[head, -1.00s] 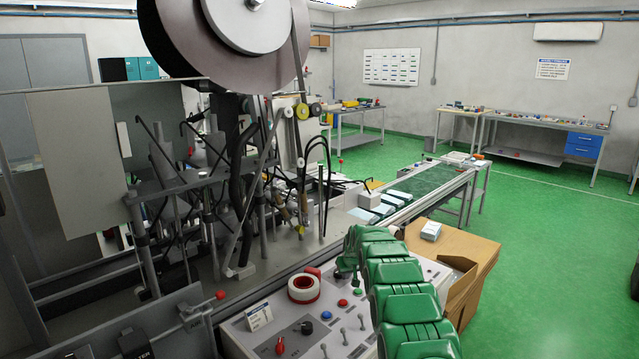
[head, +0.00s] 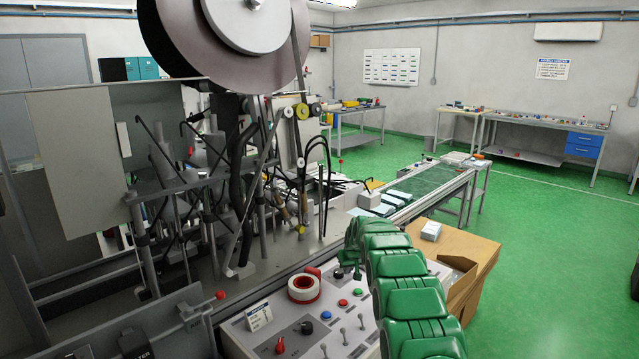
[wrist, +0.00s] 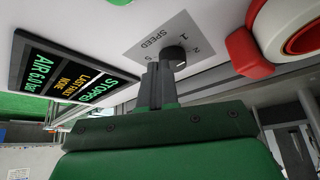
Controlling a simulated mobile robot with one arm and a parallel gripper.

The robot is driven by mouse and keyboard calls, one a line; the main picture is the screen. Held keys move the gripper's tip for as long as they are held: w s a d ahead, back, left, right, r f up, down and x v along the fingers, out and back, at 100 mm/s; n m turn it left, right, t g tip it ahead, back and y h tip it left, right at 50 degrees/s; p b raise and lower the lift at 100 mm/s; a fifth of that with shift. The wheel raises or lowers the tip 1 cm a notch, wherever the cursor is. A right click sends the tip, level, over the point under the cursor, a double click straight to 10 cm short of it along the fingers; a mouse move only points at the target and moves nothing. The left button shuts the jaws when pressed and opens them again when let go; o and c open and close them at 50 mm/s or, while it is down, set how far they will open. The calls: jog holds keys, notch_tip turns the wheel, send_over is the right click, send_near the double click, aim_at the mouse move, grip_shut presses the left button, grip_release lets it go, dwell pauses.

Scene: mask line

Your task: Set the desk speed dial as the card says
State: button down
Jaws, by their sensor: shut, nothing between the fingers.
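The speed dial is a black round knob (wrist: 174,56) on a grey plate marked SPEED (wrist: 160,38) in the wrist view. Numbers including 1 and 2 show around it; its pointer setting is not clear. In the head view the dial (head: 338,274) sits at the far edge of the desk. My gripper (wrist: 160,70) is shut and empty, its fingertips beside the knob; I cannot tell whether they touch it. In the head view my green gripper (head: 351,264) is just above and right of the dial. A small white card (head: 258,315) stands on the desk, its text too small to read.
A tape roll (head: 303,288) and a red part (head: 313,272) lie left of the dial. Buttons, a red knob (head: 280,347), another black knob (head: 306,327) and toggle levers (head: 344,335) cover the desk front. A display (wrist: 75,82) reading STOPPED is near my gripper.

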aim_at(339, 273)
notch_tip(339, 273, up, 3)
dwell(0.3)
jog(key=shift+a, duration=0.1)
jog(key=shift+s+a+f, duration=0.1)
jog(key=shift+a+f, duration=0.3)
jog(key=shift+f, duration=0.6)
jog(key=shift+w+a+f, duration=0.1)
jog(key=shift+a+f, duration=0.3)
jog(key=shift+f, duration=0.65)
jog(key=shift+s+a+f, duration=0.1)
jog(key=shift+a+f, duration=0.3)
jog(key=shift+f, duration=0.6)
jog(key=shift+w+d, duration=0.25)
jog(key=shift+d, duration=0.45)
jog(key=shift+s, duration=0.2)
